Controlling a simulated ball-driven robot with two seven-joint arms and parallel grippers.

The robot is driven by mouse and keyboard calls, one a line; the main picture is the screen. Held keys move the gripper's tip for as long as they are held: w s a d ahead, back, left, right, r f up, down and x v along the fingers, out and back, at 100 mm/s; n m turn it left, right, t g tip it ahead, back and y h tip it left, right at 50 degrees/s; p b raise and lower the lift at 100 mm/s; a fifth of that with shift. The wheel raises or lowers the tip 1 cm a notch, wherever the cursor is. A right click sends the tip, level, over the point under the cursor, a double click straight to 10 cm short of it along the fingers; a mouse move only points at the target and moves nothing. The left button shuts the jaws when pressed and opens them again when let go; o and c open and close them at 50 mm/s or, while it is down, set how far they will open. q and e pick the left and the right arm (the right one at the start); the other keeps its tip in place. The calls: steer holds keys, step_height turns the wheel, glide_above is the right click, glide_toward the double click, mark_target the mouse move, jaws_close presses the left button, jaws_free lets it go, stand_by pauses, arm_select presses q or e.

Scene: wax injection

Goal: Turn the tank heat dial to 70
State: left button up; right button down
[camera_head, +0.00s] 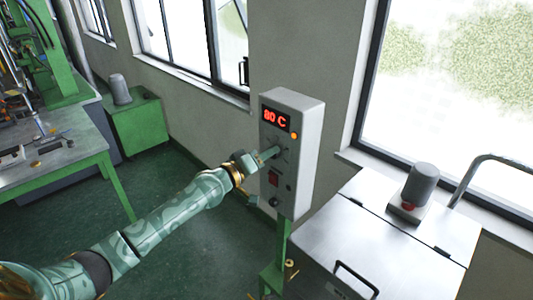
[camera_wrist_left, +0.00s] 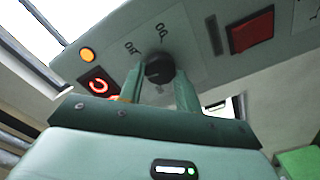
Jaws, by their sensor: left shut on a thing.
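The tank heat dial (camera_wrist_left: 159,68) is a round black knob on the grey control box (camera_head: 303,158). My left gripper (camera_head: 274,152) reaches the box face from the left, and its fingers hide most of the dial in the head view. In the left wrist view the two green fingers (camera_wrist_left: 160,84) stand on either side of the dial, shut on it. The red display (camera_head: 275,119) above the dial reads 80 C. Number marks are printed around the dial, but they are hard to read. My right gripper is not in view.
An orange lamp (camera_head: 295,136) sits below the display. A red switch (camera_head: 273,178) and a black knob (camera_head: 275,202) are lower on the box. A metal-topped tank (camera_head: 390,235) with a grey motor (camera_head: 421,184) stands right. A green workbench (camera_head: 60,160) is at left.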

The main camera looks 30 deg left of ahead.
arm_select(q)
steer(key=shift+n, duration=1.1)
steer(key=o, duration=1)
steer(key=shift+a, duration=0.1)
steer(key=shift+c, duration=0.2)
steer(key=v, duration=1.6)
steer(key=shift+s+a+f, duration=0.1)
